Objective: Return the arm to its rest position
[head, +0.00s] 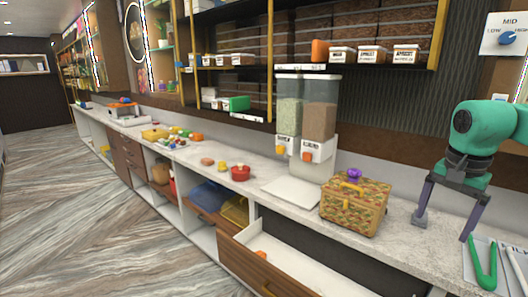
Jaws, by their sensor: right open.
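My right arm (476,135) comes in at the right edge, green with dark parts. Its gripper (443,227) points down over the right end of the counter (405,250). The two dark fingers are spread wide apart with nothing between them. The gripper is just right of a patterned box (353,207) and left of green-handled tongs (482,265). I cannot tell whether the fingertips touch the counter. My left gripper is not in view.
A two-bin dispenser (319,110) stands behind a white board (291,191). An open drawer (262,262) juts out below the counter. Shelves (350,65) hang above. The floor at left is clear.

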